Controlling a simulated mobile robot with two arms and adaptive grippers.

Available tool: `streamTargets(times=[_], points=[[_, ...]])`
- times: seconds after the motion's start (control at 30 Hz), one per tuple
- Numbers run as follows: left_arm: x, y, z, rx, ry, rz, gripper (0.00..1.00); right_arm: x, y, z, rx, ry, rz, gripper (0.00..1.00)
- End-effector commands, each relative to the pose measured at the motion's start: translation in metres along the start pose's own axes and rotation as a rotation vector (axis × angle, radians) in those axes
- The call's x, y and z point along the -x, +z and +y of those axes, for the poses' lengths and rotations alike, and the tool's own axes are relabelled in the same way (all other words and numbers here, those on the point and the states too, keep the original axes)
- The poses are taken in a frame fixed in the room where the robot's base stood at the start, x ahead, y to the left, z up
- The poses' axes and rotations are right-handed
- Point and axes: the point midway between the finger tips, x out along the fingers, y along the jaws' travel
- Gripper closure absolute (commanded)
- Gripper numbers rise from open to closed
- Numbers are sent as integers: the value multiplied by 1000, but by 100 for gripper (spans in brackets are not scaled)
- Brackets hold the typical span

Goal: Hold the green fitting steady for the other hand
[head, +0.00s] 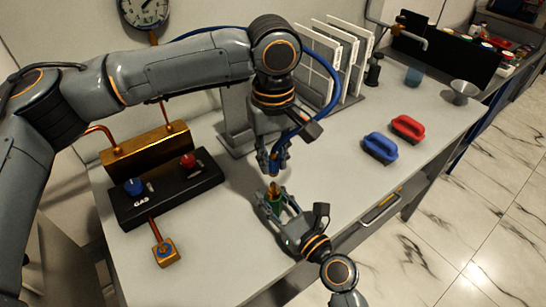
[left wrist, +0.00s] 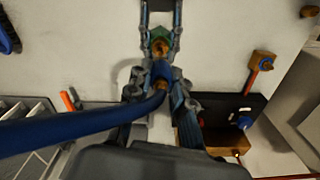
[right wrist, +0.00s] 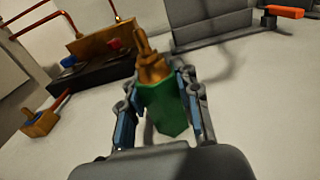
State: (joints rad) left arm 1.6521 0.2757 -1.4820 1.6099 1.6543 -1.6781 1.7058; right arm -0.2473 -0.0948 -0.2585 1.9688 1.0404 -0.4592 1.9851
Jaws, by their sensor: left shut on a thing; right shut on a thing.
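The green fitting (head: 275,204) has a brass barbed tip and stands roughly upright in my right gripper (head: 277,213), which is shut on it above the table. In the right wrist view the green body (right wrist: 167,110) sits between the fingers, with the brass tip pointing up. My left gripper (head: 273,163) is above the fitting and shut on the blue hose (head: 335,80). In the left wrist view the hose (left wrist: 90,123) comes in from the left to the fingers. The fitting (left wrist: 160,45) shows just beyond them. A small gap separates the hose end and brass tip in the head view.
A black gas panel (head: 168,188) with blue and red knobs and a brass block (head: 146,151) stands left. A brass piece (head: 165,252) sits in front. Blue (head: 380,148) and red (head: 408,127) handled brushes lie right. A white rack (head: 335,55) stands behind.

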Motion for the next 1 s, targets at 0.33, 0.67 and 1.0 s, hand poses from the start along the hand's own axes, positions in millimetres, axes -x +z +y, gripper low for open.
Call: streamTargets(times=[0.33, 0.67, 1.0], points=[[0, 0, 0, 0, 0, 1, 100, 0, 0, 0, 0, 0, 1, 41], [0, 0, 0, 0, 0, 1, 100, 20, -2, 0, 1, 0, 4, 41], [0, 0, 0, 0, 0, 1, 100, 92, -2, 1, 2, 3, 6, 41]])
